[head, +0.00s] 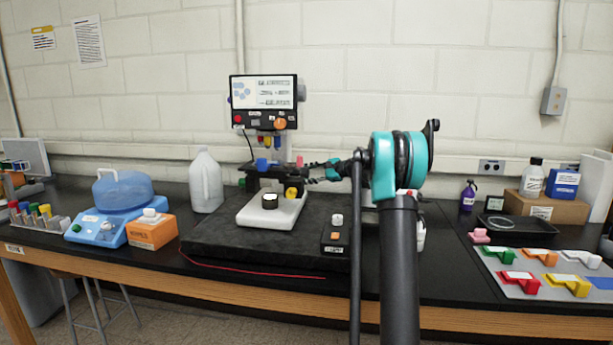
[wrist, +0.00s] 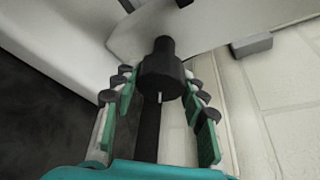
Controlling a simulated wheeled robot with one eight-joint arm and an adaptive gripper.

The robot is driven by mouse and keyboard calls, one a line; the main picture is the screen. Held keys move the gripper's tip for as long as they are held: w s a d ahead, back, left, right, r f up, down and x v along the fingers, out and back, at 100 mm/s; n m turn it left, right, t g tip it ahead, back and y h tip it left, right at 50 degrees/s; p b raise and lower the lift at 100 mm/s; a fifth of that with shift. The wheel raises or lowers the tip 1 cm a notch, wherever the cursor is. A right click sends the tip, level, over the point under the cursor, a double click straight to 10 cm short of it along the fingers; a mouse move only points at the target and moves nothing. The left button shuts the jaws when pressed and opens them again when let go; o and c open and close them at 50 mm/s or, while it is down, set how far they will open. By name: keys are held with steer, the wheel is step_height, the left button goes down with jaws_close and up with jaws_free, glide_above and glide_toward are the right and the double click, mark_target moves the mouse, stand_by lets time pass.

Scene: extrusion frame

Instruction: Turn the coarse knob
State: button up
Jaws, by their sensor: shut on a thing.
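A dark knob (wrist: 162,80) with a short white mark sits between my fingertips in the wrist view. It appears to be the coarse knob, on a thinner dark shaft from a pale body. My gripper (wrist: 157,82) is closed in on it, with a finger on each side. In the head view, my gripper (head: 312,172) reaches from the right to the side of the microscope (head: 268,180), which has a white base and a screen on top. The held knob is hard to make out there. A yellow knob (head: 291,193) shows just below my fingers.
The microscope stands on a black mat (head: 215,240). A white jug (head: 206,182) and an orange box (head: 152,230) stand left. Coloured clips lie on a grey board (head: 512,284) at right.

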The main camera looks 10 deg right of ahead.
steer(key=shift+c, duration=0.9)
steer(key=shift+m+g, duration=0.6)
steer(key=shift+m, duration=0.3)
steer(key=o, duration=1.2)
steer(key=shift+c, duration=0.2)
steer(key=v, duration=1.2)
